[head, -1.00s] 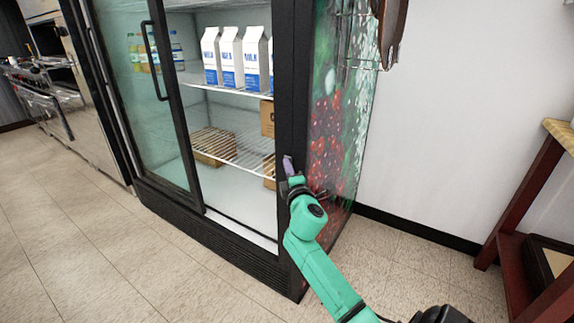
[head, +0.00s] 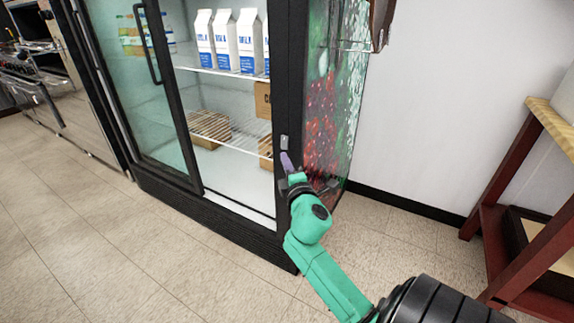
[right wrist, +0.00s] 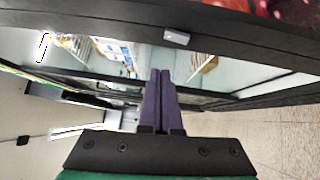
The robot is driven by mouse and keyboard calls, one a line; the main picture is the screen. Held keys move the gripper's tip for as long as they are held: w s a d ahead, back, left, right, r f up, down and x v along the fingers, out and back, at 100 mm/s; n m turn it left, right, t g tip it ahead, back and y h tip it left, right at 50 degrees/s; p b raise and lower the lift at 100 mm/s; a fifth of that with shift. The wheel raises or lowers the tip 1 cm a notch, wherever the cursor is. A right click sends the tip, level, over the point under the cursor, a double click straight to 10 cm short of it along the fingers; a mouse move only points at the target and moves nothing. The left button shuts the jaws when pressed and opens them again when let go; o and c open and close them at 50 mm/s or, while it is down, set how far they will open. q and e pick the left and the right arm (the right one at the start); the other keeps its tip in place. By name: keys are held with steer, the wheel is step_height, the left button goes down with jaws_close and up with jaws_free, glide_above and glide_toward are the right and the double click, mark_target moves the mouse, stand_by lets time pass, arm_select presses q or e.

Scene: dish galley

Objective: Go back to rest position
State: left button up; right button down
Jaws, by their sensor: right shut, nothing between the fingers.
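My right gripper (head: 287,160) is in front of the right frame post of the glass-door fridge (head: 240,235). In the right wrist view its two purple fingers (right wrist: 160,75) are together with nothing between them. They point at the fridge front; whether they touch it I cannot tell. My green right arm reaches up from the bottom right of the head view. My left gripper is not in view.
The fridge's right side stands open, showing milk cartons (head: 225,42) and brown boxes (head: 208,128) on shelves. A glass door (head: 130,95) with a black handle is at left. A red wooden table (head: 505,190) stands at right. Tiled floor (head: 110,245) is clear at front left.

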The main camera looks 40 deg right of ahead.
steer(key=shift+s+a+r, duration=0.15)
steer(key=shift+s+a, duration=0.25)
steer(key=shift+s, duration=0.2)
steer(key=shift+s+a+r, duration=0.15)
steer(key=shift+s+a, duration=0.2)
steer(key=shift+s, duration=0.2)
